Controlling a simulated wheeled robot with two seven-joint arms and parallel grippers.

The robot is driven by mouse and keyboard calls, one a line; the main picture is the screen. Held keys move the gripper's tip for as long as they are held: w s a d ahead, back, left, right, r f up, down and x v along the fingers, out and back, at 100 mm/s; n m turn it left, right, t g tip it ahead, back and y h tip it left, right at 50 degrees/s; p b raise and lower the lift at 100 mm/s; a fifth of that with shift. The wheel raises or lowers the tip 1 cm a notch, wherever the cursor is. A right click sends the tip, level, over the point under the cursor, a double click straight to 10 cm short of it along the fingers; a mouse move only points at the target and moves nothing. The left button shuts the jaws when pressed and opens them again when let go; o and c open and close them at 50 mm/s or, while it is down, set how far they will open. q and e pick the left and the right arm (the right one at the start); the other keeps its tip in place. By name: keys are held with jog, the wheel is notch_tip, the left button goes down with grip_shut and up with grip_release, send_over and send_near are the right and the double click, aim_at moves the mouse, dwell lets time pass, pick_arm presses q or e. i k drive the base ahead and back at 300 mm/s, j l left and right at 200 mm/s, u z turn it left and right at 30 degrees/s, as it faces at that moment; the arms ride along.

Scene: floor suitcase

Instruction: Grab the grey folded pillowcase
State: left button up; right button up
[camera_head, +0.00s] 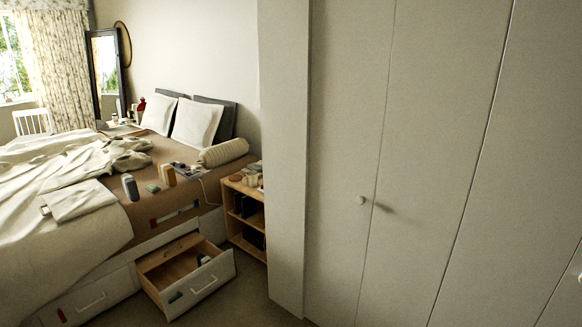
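A pale folded cloth (78,201) lies flat on the left part of the bed, on top of the crumpled cover. It may be the grey folded pillowcase, but its colour looks closer to off-white and I cannot tell for sure. Two white pillows (196,122) lean on darker grey pillows (228,117) at the head of the bed. Neither of my grippers shows in the head view.
The bed (115,188) holds several small upright items and a striped bolster (223,152). An open drawer (205,283) juts from the bed's base. A wooden shelf unit (233,219) stands beside the bed. White wardrobe doors (425,130) fill the right side.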

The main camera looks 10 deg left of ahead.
aim_at(129, 183)
jog(key=i+u, duration=0.2)
jog(key=i, duration=0.45)
jog(key=i+l+u, duration=0.15)
jog(key=i, duration=0.45)
